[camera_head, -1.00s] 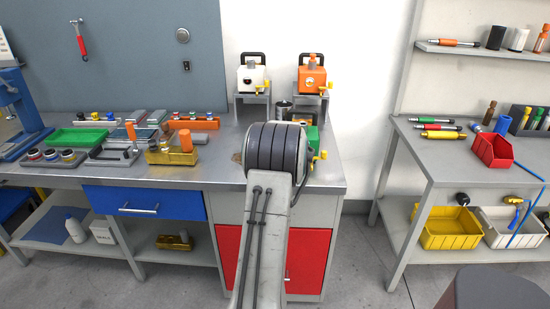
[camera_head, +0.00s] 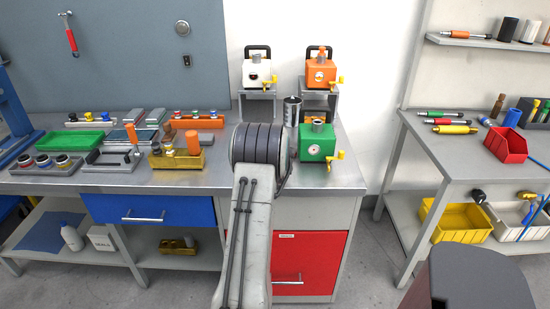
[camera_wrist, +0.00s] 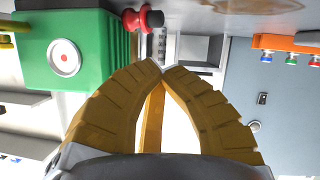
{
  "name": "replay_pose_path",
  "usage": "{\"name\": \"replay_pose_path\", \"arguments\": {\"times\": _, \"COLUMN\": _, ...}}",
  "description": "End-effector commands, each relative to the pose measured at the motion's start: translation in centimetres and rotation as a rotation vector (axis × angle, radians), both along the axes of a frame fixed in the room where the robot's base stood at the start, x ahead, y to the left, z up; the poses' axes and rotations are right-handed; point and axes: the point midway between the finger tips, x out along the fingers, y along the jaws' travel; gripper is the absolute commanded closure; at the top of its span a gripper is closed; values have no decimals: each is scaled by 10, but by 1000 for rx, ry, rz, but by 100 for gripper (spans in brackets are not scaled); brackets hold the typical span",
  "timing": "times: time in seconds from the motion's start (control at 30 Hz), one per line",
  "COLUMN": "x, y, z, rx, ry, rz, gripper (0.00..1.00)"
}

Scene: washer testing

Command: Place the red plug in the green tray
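A small red plug (camera_wrist: 140,18) with a dark end shows at the top of the wrist view, on its side and overlapping the edge of the green box (camera_wrist: 60,45). In the head view my arm hides it. My gripper (camera_wrist: 162,66) has its brown fingers converged with tips together, just below the plug in the wrist view. A ridged grey piece (camera_wrist: 160,45) shows beyond the tips. I cannot tell whether it belongs to the plug or touches the fingers. The green tray (camera_head: 73,141) sits at the left of the bench and looks empty.
The green box (camera_head: 317,143) also shows right of my arm in the head view. An orange rack (camera_head: 197,121), a yellow holder (camera_head: 178,160) and a grey rack of ringed parts (camera_head: 46,170) crowd the left bench. Bare metal lies between the yellow holder and my arm.

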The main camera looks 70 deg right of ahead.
Motion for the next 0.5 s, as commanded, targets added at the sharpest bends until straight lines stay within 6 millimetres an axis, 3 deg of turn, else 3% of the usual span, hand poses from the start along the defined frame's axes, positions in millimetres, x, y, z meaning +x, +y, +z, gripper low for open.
{"name": "replay_pose_path", "arguments": {"times": 0.37, "x": -11, "y": 2, "z": -36, "rx": 4, "ry": 0, "rz": -16, "gripper": 100}}
{"name": "replay_pose_path", "arguments": {"times": 0.5, "x": -13, "y": 2, "z": -41, "rx": 0, "ry": 0, "rz": -19, "gripper": 100}}
